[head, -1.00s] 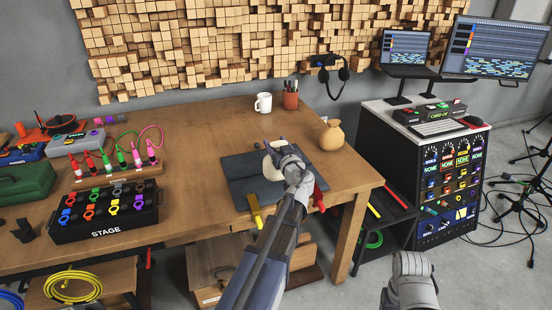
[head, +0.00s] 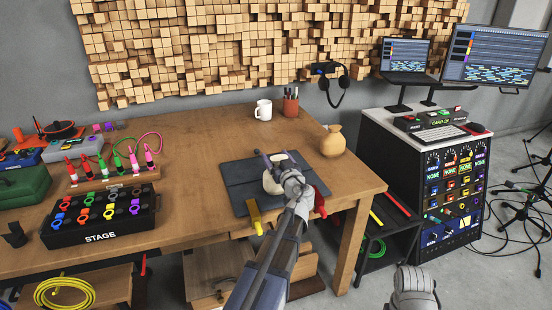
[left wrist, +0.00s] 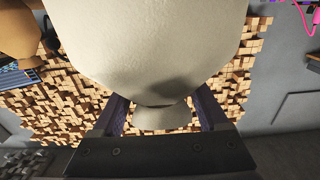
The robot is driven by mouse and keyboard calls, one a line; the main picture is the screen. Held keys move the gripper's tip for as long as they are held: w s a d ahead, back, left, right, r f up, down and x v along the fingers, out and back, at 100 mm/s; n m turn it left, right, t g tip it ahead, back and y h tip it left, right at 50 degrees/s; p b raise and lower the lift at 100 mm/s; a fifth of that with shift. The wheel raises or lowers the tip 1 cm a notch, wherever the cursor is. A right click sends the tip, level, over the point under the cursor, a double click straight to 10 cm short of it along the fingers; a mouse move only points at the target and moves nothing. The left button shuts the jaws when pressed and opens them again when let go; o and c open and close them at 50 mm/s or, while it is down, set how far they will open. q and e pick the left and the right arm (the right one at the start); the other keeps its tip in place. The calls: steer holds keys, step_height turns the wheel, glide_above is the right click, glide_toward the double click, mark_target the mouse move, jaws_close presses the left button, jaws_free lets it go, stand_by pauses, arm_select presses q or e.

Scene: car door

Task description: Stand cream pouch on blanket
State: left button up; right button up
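The cream pouch (head: 272,184) is over the dark grey blanket (head: 238,181) on the wooden table. I cannot tell whether it touches the blanket. My left gripper (head: 276,160) is at the pouch, and my wrist partly covers it. In the left wrist view the pouch (left wrist: 155,50) fills the top middle. Its narrow neck (left wrist: 162,118) lies between the two dark fingers of the left gripper (left wrist: 160,112), which look closed on it. My right gripper is out of view; only a grey part of my right arm shows at the lower right.
A tan pouch (head: 332,141) stands right of the blanket. A white mug (head: 263,110) and a pen cup (head: 291,103) stand behind. Yellow (head: 254,214) and red (head: 320,199) handles are at the table's front edge. The black STAGE box (head: 100,215) is on the left.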

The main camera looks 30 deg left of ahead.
arm_select(q)
steer(key=shift+o, duration=0.8)
steer(key=shift+r, duration=0.25)
steer(key=v, duration=1.2)
steer(key=shift+f, duration=0.1)
